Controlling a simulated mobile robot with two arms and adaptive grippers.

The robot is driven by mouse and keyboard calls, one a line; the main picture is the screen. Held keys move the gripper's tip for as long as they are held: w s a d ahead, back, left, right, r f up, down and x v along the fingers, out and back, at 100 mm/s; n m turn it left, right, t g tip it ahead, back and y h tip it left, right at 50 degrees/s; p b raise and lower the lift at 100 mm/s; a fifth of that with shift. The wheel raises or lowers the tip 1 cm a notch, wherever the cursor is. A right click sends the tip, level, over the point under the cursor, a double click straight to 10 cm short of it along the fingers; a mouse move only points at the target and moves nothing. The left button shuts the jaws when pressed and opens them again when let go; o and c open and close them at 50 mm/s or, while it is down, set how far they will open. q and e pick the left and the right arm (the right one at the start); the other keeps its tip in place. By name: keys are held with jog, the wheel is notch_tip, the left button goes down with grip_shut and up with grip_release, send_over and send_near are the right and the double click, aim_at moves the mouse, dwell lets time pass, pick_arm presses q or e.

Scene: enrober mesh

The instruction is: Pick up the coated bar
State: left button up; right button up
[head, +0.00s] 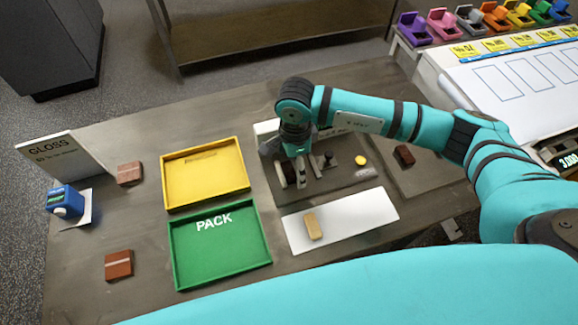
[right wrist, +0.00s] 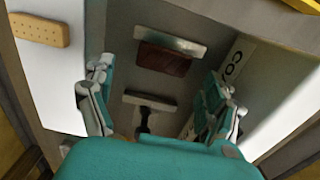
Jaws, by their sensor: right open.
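A dark brown coated bar (right wrist: 162,60) shows in the right wrist view, lying against a pale grey metal strip on the dark grey station plate (head: 345,180). My right gripper (right wrist: 162,88) is open, its fingers apart on either side of the view, with the bar beyond and between them. In the head view my right gripper (head: 292,172) points down over the station plate and largely hides the bar there. Whether the fingers touch the bar I cannot tell. My left gripper is not in view.
A plain tan bar (head: 313,226) lies on a white sheet (head: 360,218) in front. Another dark bar (head: 404,155) is at right. Yellow (head: 205,206) and green PACK (head: 180,265) trays stand left, with brown bars (head: 129,173) (head: 118,264) beside them.

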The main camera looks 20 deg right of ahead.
jog(key=shift+w+f, duration=0.1)
jog(key=shift+f, duration=0.9)
jog(key=c, duration=1)
jog(key=shift+r, duration=0.15)
